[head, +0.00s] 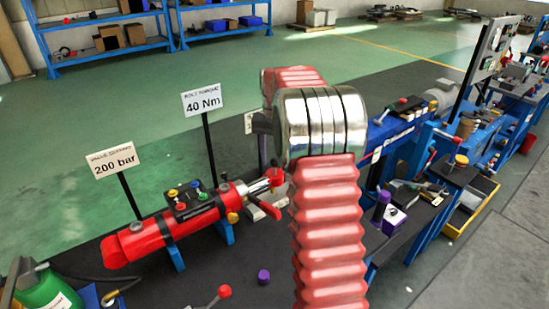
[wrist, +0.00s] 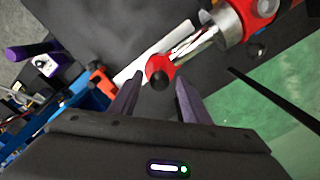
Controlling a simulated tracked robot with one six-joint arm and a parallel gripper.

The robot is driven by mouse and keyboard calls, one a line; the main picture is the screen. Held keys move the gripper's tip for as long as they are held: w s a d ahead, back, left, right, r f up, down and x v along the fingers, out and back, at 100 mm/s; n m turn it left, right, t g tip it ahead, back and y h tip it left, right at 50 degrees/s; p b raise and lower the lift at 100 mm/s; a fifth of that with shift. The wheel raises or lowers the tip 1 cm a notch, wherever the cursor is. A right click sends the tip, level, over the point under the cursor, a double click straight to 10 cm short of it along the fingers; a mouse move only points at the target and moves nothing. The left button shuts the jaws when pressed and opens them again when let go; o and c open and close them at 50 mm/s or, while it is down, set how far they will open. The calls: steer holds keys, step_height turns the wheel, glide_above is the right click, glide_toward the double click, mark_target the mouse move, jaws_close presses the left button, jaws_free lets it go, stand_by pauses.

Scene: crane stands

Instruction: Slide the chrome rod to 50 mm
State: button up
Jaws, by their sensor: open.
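The chrome rod (head: 260,186) sticks out of the right end of a red cylinder (head: 165,228) in the head view and carries a red end piece (head: 276,176). In the wrist view the chrome rod (wrist: 194,42) runs from the cylinder's silver collar down-left to the round red end piece (wrist: 160,70). My gripper (wrist: 159,77) is open, with its two dark fingers on either side of the end piece in the picture. I cannot tell whether they touch it.
A pale strip (wrist: 152,52) lies beside the rod. Signs reading 200 bar (head: 114,161) and 40 Nm (head: 203,102) stand on posts by the cylinder. A red-knobbed lever (head: 224,292) and a purple piece (head: 263,277) are in front. Blue benches with equipment stand at right.

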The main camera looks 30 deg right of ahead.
steer(key=shift+r, duration=0.1)
step_height(320, 180, up, 14)
steer(key=shift+f, duration=0.25)
stand_by(0.4)
stand_by(0.5)
